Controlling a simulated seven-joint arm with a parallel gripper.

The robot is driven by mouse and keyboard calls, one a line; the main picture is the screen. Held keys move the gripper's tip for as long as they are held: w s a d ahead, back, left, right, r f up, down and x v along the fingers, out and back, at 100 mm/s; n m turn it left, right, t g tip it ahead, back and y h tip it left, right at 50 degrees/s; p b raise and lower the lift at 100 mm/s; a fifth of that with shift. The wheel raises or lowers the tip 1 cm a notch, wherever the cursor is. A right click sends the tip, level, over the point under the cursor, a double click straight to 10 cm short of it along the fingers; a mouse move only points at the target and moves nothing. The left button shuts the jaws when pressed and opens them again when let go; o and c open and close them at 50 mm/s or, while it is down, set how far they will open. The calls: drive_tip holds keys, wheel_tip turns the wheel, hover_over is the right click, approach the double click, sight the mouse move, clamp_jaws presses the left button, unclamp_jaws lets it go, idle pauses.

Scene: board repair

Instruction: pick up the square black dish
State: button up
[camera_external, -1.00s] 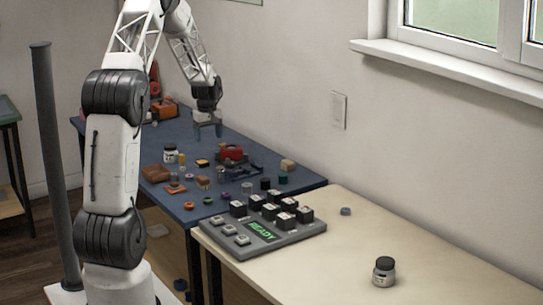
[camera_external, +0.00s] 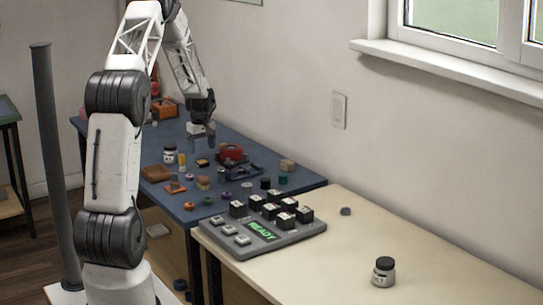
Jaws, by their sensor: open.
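A small dark, squarish piece with yellow on it (camera_external: 203,163) lies on the blue table mat and may be the square black dish. It is too small in the picture to be sure. My gripper (camera_external: 201,149) is open and points down just above it in the picture. I see nothing between the fingers. The exact height above the table cannot be told.
The blue table (camera_external: 215,208) is crowded with small parts. A red piece (camera_external: 232,152), a white-labelled jar (camera_external: 170,154) and a brown block (camera_external: 157,172) lie near my gripper. A grey keypad reading READY (camera_external: 262,236) and another jar (camera_external: 384,272) stand on the cream table.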

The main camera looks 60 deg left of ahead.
sight(202, 162)
drive_tip(key=shift+f, duration=0.2)
drive_tip(key=shift+s+d+f, duration=0.1)
drive_tip(key=shift+f, duration=2.45)
drive_tip(key=c, duration=1.1)
drive_tip(key=shift+r, duration=5.05)
